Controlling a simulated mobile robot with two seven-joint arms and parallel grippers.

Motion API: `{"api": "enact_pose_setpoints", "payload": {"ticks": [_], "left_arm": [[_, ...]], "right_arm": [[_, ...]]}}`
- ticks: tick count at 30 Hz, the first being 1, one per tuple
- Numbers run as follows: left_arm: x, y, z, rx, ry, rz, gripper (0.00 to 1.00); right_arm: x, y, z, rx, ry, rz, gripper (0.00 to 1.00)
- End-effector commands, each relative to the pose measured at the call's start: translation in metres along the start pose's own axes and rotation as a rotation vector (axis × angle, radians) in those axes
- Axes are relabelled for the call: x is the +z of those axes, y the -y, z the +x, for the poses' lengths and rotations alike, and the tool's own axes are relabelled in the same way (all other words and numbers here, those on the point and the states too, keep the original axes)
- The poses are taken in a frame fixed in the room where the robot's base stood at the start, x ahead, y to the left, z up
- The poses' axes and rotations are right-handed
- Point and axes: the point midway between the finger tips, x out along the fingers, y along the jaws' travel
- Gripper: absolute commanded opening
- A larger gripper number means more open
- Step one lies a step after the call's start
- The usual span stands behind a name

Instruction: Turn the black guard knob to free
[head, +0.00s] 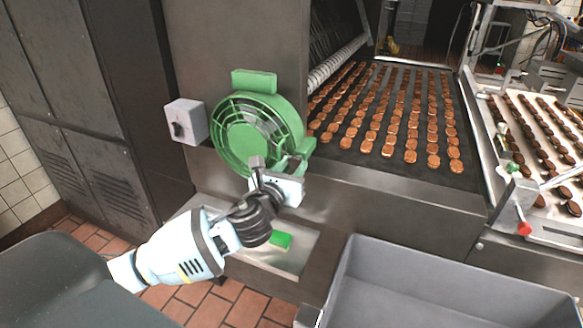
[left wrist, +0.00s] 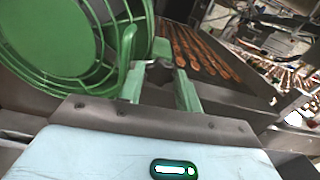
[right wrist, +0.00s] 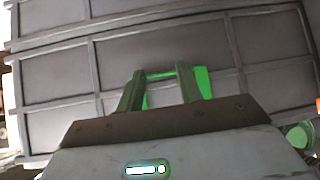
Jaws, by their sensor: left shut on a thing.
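The round green guard (head: 255,130) with its slatted grille is on the front of the metal machine, and its rim fills the upper left of the left wrist view (left wrist: 60,50). My left gripper (head: 272,168) is at the guard's lower right edge, beside a green curved handle (left wrist: 127,48). Its fingers are shut on a small dark thing (left wrist: 160,72), which looks like the black guard knob. The fingers hide most of it, and I cannot tell how far it is turned. My right gripper (right wrist: 161,80) has its fingers apart before grey panels, with green edges showing there.
A grey box with a dark switch (head: 180,128) is left of the guard. A large grey bin (head: 440,290) stands at the lower right. Rows of biscuits lie on the belt (head: 345,145) behind. Dark cabinets stand at left.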

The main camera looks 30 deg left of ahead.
Motion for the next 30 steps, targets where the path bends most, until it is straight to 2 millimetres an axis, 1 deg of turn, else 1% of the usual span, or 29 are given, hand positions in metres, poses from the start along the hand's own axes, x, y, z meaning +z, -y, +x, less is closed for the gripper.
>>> {"api": "enact_pose_setpoints", "payload": {"ticks": [3,30], "left_arm": [[-0.0006,0.0000,-0.0001,0.001,-0.001,-0.114,0.11],[-0.0014,-0.0010,-0.0001,0.001,-0.001,-0.959,0.11]], "right_arm": [[0.0001,0.0000,0.0000,0.000,0.000,0.000,0.36],[0.0002,0.0004,0.0001,-0.001,0.000,0.000,0.36]]}}
